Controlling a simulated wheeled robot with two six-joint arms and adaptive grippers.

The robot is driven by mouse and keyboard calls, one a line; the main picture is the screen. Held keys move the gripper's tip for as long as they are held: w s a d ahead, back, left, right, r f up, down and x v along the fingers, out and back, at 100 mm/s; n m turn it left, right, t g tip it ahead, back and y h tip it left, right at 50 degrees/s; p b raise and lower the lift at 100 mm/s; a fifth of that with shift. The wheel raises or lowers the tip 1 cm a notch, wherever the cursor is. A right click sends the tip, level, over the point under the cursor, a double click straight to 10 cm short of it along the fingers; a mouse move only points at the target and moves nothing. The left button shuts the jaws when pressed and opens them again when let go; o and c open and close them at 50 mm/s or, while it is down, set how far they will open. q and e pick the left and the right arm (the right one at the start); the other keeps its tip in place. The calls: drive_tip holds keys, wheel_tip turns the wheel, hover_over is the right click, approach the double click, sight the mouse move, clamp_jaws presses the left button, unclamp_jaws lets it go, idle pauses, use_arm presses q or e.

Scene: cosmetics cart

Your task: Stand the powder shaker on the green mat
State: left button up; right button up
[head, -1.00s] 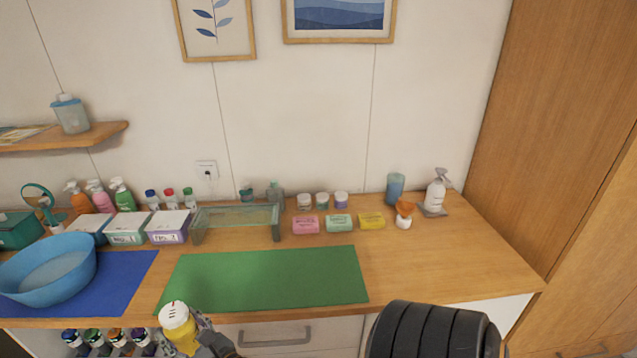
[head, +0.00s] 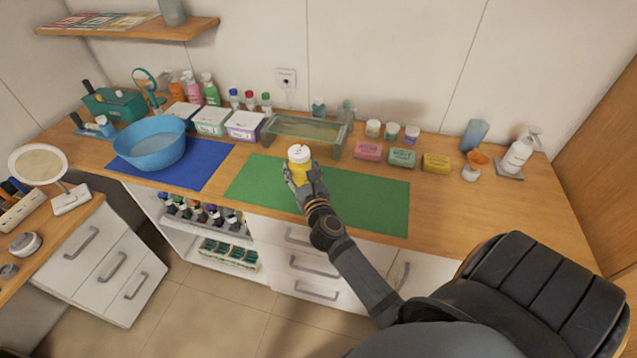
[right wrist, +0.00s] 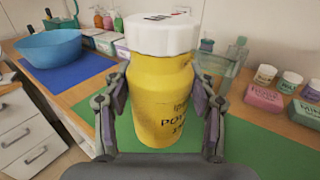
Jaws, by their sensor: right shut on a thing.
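The powder shaker (head: 299,168) is a yellow bottle with a white cap. My right gripper (head: 302,181) is shut on it and holds it upright over the left-middle part of the green mat (head: 367,202). In the right wrist view the shaker (right wrist: 163,105) stands between the two fingers, its label partly in sight, with the mat (right wrist: 258,145) behind and below. My left gripper is not in view.
A blue basin (head: 150,146) stands on a blue mat (head: 196,174) to the left. A glass tray (head: 305,130) stands behind the green mat, with soap boxes (head: 402,158) to its right. The mat's right part is bare.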

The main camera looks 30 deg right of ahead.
drive_tip(key=w+d+f+b, duration=0.3)
drive_tip(key=d+f+b, duration=0.3)
drive_tip(key=d+b, duration=0.1)
drive_tip(key=shift+d+f, duration=0.2)
drive_tip(key=shift+f, duration=0.2)
drive_tip(key=f+b, duration=0.4)
drive_tip(key=b, duration=0.1)
drive_tip(key=shift+w+d+f, duration=0.2)
drive_tip(key=shift+d+f, duration=0.05)
drive_tip(key=shift+d, duration=0.15)
drive_tip(key=shift+r, duration=0.25)
drive_tip(key=shift+f, duration=0.1)
drive_tip(key=o, duration=1.2)
